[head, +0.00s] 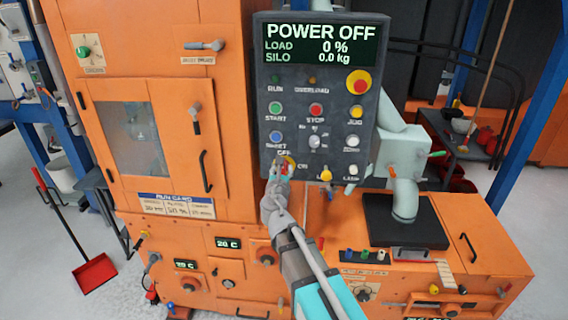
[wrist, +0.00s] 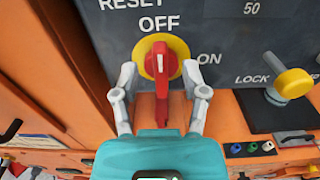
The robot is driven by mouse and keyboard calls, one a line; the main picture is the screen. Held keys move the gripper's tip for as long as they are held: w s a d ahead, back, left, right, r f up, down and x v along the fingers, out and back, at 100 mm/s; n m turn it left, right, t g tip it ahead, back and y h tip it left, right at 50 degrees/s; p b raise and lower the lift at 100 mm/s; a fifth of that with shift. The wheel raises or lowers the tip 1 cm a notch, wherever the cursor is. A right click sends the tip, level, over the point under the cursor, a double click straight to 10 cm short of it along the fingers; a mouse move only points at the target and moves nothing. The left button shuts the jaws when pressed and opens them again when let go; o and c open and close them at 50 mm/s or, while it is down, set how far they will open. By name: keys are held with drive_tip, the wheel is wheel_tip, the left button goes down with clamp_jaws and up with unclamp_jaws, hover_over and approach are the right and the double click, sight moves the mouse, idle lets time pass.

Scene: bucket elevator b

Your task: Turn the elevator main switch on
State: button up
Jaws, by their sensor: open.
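The main switch is a red rotary handle (wrist: 160,70) on a yellow round plate, with OFF printed above it and ON to its right. In the wrist view the handle stands upright, its white mark towards OFF. My gripper (wrist: 161,84) is open, one finger on each side of the handle; I cannot tell whether either touches it. In the head view my gripper (head: 279,170) covers most of the switch at the lower left of the dark control panel (head: 343,100). The panel display (head: 320,42) reads POWER OFF, LOAD 0 %, SILO 0.0 kg.
A yellow LOCK knob (wrist: 293,83) sticks out right of the switch. A red and yellow stop button (head: 358,82) and several smaller buttons sit higher on the panel. The orange cabinet (head: 150,70) stands close on the left. A grey pipe (head: 404,200) rises at the right.

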drive_tip(key=shift+w, duration=2)
drive_tip(key=shift+c, duration=0.2)
drive_tip(key=shift+d, duration=0.15)
clamp_jaws()
